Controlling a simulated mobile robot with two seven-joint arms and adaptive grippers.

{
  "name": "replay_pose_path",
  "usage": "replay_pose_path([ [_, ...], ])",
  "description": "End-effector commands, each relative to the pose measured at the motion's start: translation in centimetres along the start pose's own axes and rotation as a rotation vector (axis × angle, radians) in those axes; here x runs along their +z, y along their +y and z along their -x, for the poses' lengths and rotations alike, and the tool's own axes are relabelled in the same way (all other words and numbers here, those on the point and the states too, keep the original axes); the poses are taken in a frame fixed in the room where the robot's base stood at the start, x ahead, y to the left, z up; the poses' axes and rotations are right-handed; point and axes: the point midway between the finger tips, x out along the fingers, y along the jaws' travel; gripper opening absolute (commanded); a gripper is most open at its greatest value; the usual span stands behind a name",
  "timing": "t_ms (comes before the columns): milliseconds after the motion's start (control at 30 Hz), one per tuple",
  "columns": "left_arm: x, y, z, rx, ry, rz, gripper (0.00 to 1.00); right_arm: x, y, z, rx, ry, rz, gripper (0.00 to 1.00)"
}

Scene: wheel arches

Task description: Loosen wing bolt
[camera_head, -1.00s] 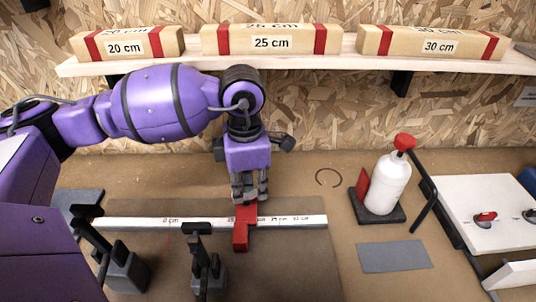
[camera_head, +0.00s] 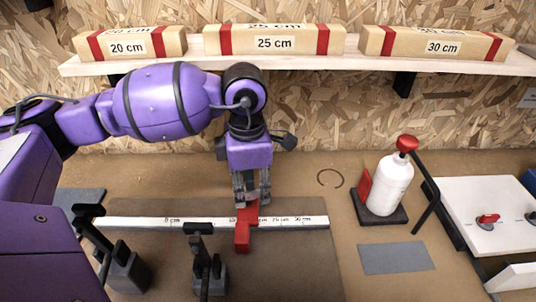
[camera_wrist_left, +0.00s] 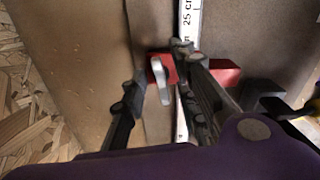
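The silver wing bolt (camera_wrist_left: 160,80) stands on a red sliding stop in the left wrist view. The red stop (camera_head: 243,234) sits across the white ruler (camera_head: 145,222) in the head view, and it also shows in the left wrist view (camera_wrist_left: 223,72). My left gripper (camera_head: 252,202) is over the stop. In the left wrist view its fingers (camera_wrist_left: 152,84) are apart, on either side of the wing bolt. A gap shows between the left-hand finger and the bolt; contact at the other finger cannot be told. The gripper hides part of the stop in the head view. My right gripper is not in view.
Black clamps (camera_head: 207,265) stand at the ruler's front. A white bottle (camera_head: 390,183) with a red cap stands on a dark base to the right. A grey pad (camera_head: 396,258) lies before it. A shelf (camera_head: 300,65) holds wooden blocks marked 20, 25 and 30 cm.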

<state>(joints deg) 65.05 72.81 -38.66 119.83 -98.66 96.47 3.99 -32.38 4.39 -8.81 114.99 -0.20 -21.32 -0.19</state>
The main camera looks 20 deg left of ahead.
Motion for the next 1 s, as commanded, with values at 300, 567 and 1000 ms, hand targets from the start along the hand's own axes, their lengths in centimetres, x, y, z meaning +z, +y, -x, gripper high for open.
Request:
replay_pose_path([
  [300, 0.0, 0.1, 6.1, 0.004, -0.003, -0.001, 0.27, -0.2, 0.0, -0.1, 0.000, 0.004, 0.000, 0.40],
  [567, 0.1, 0.1, 10.5, 0.002, -0.002, 0.001, 0.27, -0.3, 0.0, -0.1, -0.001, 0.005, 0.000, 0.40],
  [1000, 0.0, 0.0, 11.6, 0.001, 0.000, 0.000, 0.27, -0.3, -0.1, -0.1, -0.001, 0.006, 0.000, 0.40],
])
